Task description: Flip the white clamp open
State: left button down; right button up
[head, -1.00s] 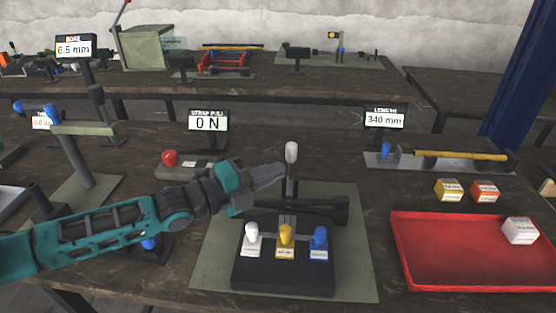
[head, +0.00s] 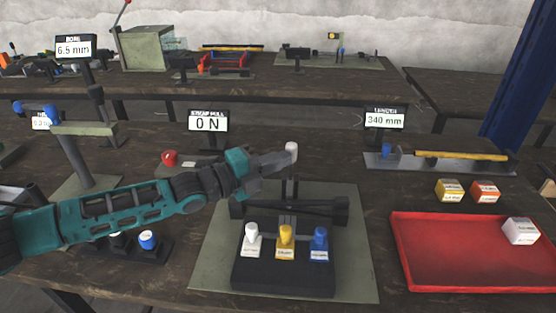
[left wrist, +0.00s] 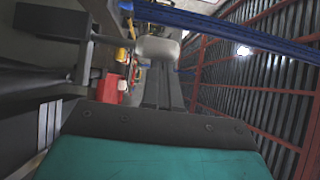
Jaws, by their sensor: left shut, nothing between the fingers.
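A clamp lever with a white knob (head: 291,151) stands upright at the back of the press fixture (head: 350,235). My left gripper (head: 283,158) is shut and empty, its fingertips at the left side of that knob. In the left wrist view, the white knob (left wrist: 158,48) shows just beyond the tips of the shut fingers (left wrist: 162,75); I cannot tell whether they touch it. My right gripper is out of view.
A red tray (head: 420,283) with a white box (head: 520,231) is at the right. A yellow box (head: 449,190) and an orange box (head: 485,191) stand behind it. A sign reading 0 N (head: 208,122) stands behind my left arm.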

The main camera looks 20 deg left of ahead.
pick_arm(q)
jog(key=shift+w, duration=0.15)
jog(key=w+a+f+b, duration=0.2)
jog(key=w+a, duration=0.1)
jog(key=w, duration=0.7)
jog(key=shift+w+f, duration=0.2)
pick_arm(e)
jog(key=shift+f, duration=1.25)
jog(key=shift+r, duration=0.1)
pick_arm(q)
jog(key=s+a+r+p, duration=0.3)
jog(key=s+a+r, duration=0.3)
jog(key=r, duration=0.3)
jog(key=shift+a, duration=0.75)
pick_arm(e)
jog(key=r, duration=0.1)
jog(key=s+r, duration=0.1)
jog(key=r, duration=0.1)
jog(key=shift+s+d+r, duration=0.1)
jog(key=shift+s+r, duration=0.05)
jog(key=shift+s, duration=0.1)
